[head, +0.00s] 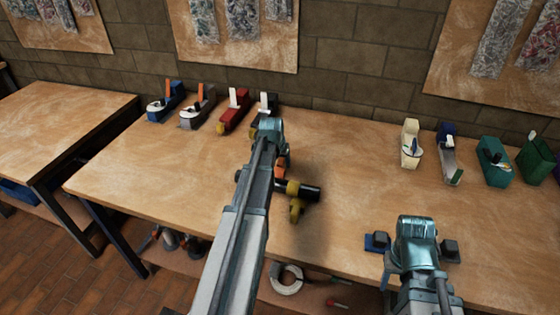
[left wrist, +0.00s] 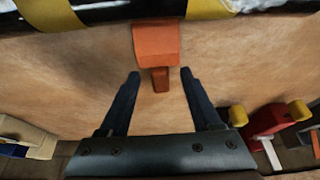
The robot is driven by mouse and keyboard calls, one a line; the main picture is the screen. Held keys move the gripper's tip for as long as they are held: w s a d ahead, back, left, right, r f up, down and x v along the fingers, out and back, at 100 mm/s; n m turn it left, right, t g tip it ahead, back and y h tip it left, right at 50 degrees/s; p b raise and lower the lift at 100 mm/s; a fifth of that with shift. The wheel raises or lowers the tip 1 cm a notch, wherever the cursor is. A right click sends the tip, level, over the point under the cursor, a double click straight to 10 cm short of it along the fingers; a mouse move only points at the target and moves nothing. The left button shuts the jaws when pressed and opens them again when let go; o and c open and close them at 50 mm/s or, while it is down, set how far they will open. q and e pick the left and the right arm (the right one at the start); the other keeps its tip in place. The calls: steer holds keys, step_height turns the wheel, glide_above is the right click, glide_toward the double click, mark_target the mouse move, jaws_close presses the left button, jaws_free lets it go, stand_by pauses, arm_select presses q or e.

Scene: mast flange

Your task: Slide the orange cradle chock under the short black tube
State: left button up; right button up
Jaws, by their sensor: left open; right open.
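The orange cradle chock (left wrist: 156,44) lies on the tabletop with its narrow tab (left wrist: 160,80) toward my left gripper. Its far end meets the edge of the short black tube (left wrist: 130,13) in the left wrist view; how far it reaches under is unclear. The tube (head: 311,192) has yellow bands; in the head view the chock (head: 282,167) is partly hidden behind my left wrist. My left gripper (left wrist: 160,76) is open, fingertips on either side of the tab, not closed on it. My right gripper (head: 414,244) appears open and empty over the front right of the table.
Red (head: 234,109), blue (head: 163,104) and grey tools stand at the back left. Several more, including a cream one (head: 410,145) and a teal one (head: 494,163), stand at the back right. The table (head: 350,165) between is clear. A brick wall is behind.

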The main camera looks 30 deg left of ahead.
arm_select(q)
steer(key=p+v, duration=0.9)
steer(key=v, duration=0.2)
steer(key=shift+s, duration=0.1)
steer(key=s+d+f+m+g+h, duration=0.1)
steer(key=s+d+m, duration=0.15)
steer(key=d, duration=0.75)
steer(key=s+d+m+g, duration=0.1)
steer(key=s+d, duration=0.3)
steer(key=d, duration=0.6)
steer(key=s+d+m+g+y, duration=0.1)
steer(key=s+d+m+g, duration=0.1)
steer(key=s+d, duration=1.1)
steer(key=shift+d+f+m+g, duration=0.25)
steer(key=shift+d+m, duration=0.4)
steer(key=shift+d, duration=0.45)
steer(key=shift+s+a, duration=0.1)
